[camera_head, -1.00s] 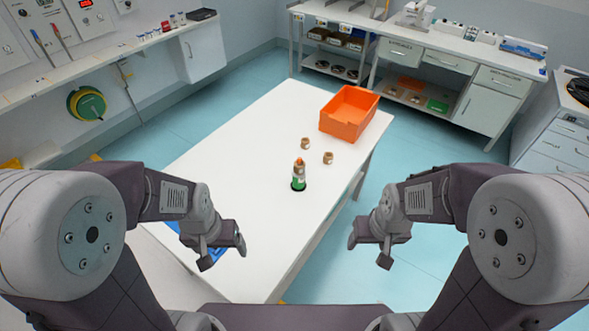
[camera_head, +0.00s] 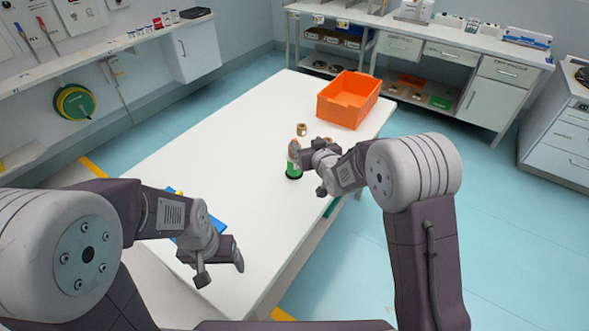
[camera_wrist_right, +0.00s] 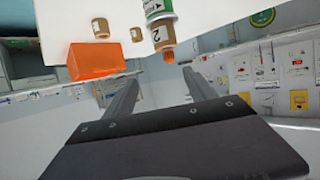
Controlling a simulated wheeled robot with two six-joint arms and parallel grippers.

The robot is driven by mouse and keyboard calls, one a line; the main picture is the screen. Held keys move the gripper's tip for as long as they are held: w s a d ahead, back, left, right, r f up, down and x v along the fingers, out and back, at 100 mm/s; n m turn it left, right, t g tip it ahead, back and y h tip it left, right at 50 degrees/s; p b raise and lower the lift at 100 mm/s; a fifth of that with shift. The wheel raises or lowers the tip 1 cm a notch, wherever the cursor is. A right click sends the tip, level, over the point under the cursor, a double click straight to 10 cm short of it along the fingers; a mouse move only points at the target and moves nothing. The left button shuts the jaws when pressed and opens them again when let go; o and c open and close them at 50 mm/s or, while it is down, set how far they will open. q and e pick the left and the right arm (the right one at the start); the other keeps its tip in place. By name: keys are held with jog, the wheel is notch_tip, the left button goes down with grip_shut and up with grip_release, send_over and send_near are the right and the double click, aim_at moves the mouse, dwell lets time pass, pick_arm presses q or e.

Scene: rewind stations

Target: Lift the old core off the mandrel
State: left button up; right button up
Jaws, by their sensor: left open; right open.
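The mandrel (camera_head: 294,177) stands upright on the white table with a dark base. On it are a green-and-white piece and a brown core above it, with an orange tip. In the right wrist view the brown core (camera_wrist_right: 163,37) is marked "2" and the orange tip (camera_wrist_right: 168,57) shows. My right gripper (camera_head: 305,170) is open, right beside the mandrel; in the wrist view the core lies beyond and between the spread fingers, not visibly touched. My left gripper (camera_head: 222,272) is open and empty at the table's near left.
Two loose brown cores stand behind the mandrel, one clear (camera_head: 302,129) and one partly hidden by my right gripper (camera_head: 327,140). An orange bin (camera_head: 345,113) stands at the table's far end. A blue item (camera_head: 212,220) lies near my left gripper. The table's left middle is clear.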

pick_arm(q)
notch_tip(320, 180, down, 2)
jog(key=shift+f+b, duration=0.1)
jog(key=shift+b, duration=0.2)
jog(key=shift+s+r, duration=0.1)
jog(key=shift+r, duration=0.25)
jog(key=shift+p, duration=0.3)
jog(key=shift+r, duration=0.15)
pick_arm(e)
jog(key=shift+g, duration=0.3)
jog(key=w+a+f, duration=0.1)
jog(key=w+f, duration=0.1)
jog(key=w+a+f, duration=0.1)
jog(key=w+f, duration=0.1)
jog(key=f, duration=0.1)
jog(key=w+a+f, duration=0.2)
jog(key=w, duration=0.1)
jog(key=shift+w+f, duration=0.1)
jog(key=shift+f, duration=0.05)
jog(key=shift+c, duration=0.4)
jog(key=c, duration=1.3)
